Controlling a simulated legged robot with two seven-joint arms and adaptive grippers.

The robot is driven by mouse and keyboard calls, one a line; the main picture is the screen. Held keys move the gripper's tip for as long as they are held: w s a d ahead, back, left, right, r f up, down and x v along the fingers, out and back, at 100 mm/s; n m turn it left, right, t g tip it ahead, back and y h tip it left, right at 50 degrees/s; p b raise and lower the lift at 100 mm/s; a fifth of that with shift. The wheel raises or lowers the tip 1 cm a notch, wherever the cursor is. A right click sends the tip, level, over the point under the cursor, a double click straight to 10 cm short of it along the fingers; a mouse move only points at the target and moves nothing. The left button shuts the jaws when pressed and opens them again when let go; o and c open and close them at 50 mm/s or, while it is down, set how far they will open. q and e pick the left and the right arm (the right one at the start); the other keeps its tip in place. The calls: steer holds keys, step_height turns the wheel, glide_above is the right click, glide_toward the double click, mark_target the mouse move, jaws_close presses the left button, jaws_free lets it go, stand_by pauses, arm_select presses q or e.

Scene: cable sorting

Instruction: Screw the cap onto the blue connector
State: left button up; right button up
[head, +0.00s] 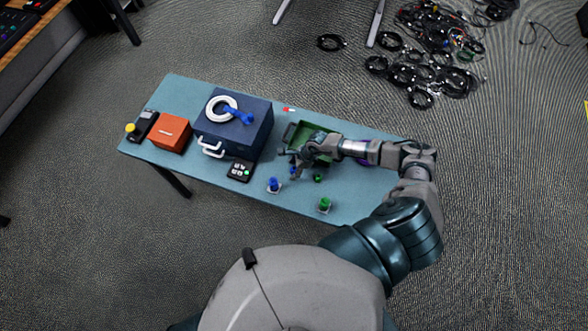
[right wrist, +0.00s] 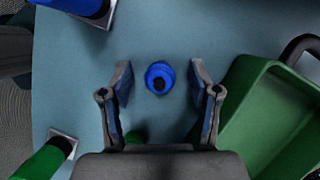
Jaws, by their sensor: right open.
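The blue connector (head: 273,185) stands upright on a small pale base near the table's front edge. It also shows, cut off, at the top left of the right wrist view (right wrist: 88,6). A small round blue cap (right wrist: 160,77) with a dark centre lies on the table. In the head view the cap (head: 292,170) is small, close to the gripper. My right gripper (head: 289,160) is open, with its fingers on either side of the cap in the right wrist view and a gap on both sides. My left gripper is not in view.
A green connector (head: 324,204) stands at the front edge, with a green cap (head: 318,178) behind it. A green bin (head: 292,131) is partly hidden by my right arm. An orange box (head: 170,133) stands left.

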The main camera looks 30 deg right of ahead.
mark_target(294, 167)
steer(key=c, duration=0.9)
steer(key=shift+o, duration=0.2)
step_height(294, 167, up, 10)
steer(key=shift+r, duration=0.1)
